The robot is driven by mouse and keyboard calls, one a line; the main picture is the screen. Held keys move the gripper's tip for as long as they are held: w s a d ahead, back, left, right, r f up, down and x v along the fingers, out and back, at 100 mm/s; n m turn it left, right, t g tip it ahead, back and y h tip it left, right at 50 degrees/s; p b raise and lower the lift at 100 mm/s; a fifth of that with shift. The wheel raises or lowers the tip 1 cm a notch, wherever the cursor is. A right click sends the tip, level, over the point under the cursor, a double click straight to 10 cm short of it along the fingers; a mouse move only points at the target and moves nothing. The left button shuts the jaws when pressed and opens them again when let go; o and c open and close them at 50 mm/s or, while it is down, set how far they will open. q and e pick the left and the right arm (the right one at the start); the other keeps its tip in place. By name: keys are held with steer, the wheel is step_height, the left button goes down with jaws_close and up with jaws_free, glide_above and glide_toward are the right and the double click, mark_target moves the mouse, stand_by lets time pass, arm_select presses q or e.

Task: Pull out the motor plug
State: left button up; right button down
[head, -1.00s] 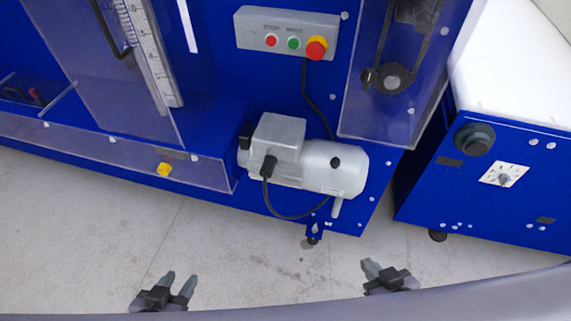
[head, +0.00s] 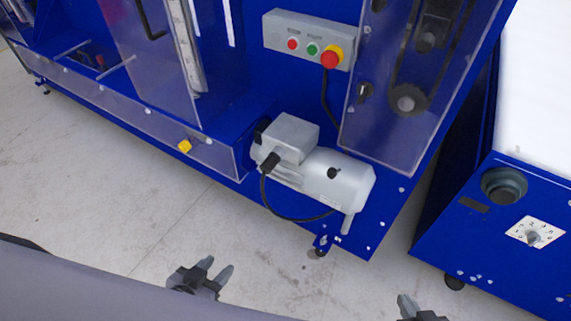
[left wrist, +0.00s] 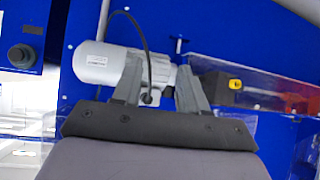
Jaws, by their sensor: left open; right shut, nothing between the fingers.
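The grey motor (head: 318,173) lies on the blue machine's lower plate. Its black plug (head: 270,162) sits in the side of the motor's box, and a black cable loops down from it. My left gripper (head: 215,272) is open and empty, below and in front of the motor, apart from it. In the left wrist view the motor (left wrist: 100,63) shows beyond the open left fingers (left wrist: 160,85), with the cable between them. My right gripper (head: 408,305) is at the bottom edge, shut and empty, partly cut off by the frame.
A control box (head: 305,40) with red, green and yellow-red buttons is above the motor. A clear cover (head: 400,120) stands right of the motor. A second blue cabinet (head: 490,240) with a dial is at the right. The grey floor (head: 120,220) in front is clear.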

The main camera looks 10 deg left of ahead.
arm_select(q)
steer(key=shift+d, duration=0.35)
arm_select(e)
steer(key=shift+d, duration=0.3)
arm_select(q)
steer(key=o, duration=0.4)
steer(key=shift+a, duration=0.1)
steer(key=shift+c, duration=0.2)
steer(key=shift+o, duration=0.2)
steer(key=w+r+m+t+b, duration=0.1)
steer(key=w+m+t+b, duration=0.1)
steer(key=w+m+t, duration=0.2)
steer(key=w+a+m, duration=0.1)
steer(key=w+m, duration=0.2)
steer(key=w, duration=0.3)
steer(key=shift+r+m, duration=0.4)
steer(key=m+t+h+b, duration=0.2)
steer(key=m+h, duration=0.2)
steer(key=m, duration=0.7)
glide_toward(264, 170)
steer(key=w, duration=0.2)
steer(key=shift+w+d+f+m+t, duration=0.15)
steer(key=shift+d+f+m+t, duration=0.15)
steer(key=shift+d+m, duration=0.15)
arm_select(e)
step_height(264, 170, down, 3)
steer(key=shift+f, duration=0.2)
